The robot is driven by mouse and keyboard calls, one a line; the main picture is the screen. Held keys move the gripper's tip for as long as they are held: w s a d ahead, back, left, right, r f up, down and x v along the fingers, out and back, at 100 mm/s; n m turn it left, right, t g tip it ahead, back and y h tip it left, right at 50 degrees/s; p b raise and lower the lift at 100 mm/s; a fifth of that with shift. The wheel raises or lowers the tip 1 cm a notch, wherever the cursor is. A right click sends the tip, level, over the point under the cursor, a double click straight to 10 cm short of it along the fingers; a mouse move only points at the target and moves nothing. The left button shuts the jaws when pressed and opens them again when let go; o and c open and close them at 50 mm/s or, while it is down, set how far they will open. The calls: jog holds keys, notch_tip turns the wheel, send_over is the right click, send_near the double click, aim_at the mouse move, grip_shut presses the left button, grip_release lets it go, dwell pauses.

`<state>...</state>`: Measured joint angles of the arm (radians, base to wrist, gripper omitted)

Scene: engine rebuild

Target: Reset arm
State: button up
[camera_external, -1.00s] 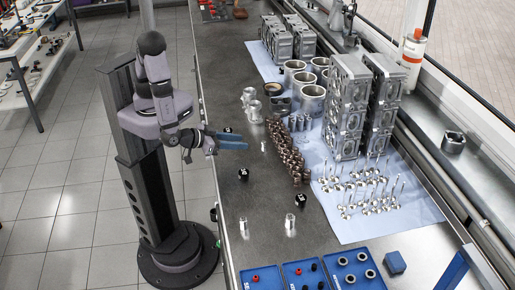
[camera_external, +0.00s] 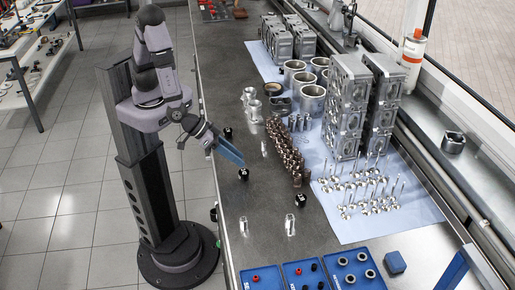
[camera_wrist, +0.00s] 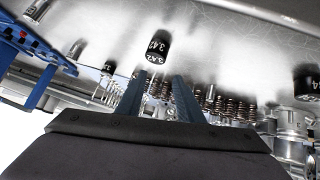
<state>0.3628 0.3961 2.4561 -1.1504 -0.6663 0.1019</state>
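My gripper (camera_external: 236,158) hangs over the left edge of the grey workbench (camera_external: 262,205), pointing down to the right, with its blue fingers a little above a small black cylinder (camera_external: 243,174). In the wrist view the two fingers (camera_wrist: 160,88) stand apart with a gap between them and nothing held. Beyond the fingertips a black cylinder marked 3.42 (camera_wrist: 158,46) shows, clear of the fingers. My arm is bent at the left of the bench.
More black cylinders (camera_external: 302,200) and silver pins (camera_external: 290,224) stand nearby. Copper-coloured springs (camera_external: 282,148), cylinder liners (camera_external: 312,100), valves (camera_external: 365,190) and engine blocks (camera_external: 345,105) fill the right side. Blue trays (camera_external: 304,274) lie at the front. The floor on the left is clear.

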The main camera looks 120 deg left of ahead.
jog(key=s+d+r+m+g+h+p, duration=0.3)
jog(key=s+d+r+m+h+p, duration=0.15)
jog(key=d+r+h, duration=0.2)
jog(key=s+a+r+m+g+y+p, duration=0.1)
jog(key=s+a+r+m+g+p, duration=0.2)
jog(key=s, duration=0.4)
jog(key=s+a+r+m+g+y, duration=0.1)
jog(key=s+a+r+m+g, duration=0.2)
jog(key=s, duration=0.5)
notch_tip(320, 180, down, 22)
jog(key=n+b, duration=0.1)
jog(key=b, duration=2)
jog(key=shift+w+a+t+b, duration=0.3)
jog(key=shift+a+t, duration=0.1)
jog(key=shift+a, duration=0.05)
jog(key=shift+n, duration=0.25)
jog(key=shift+o, duration=0.8)
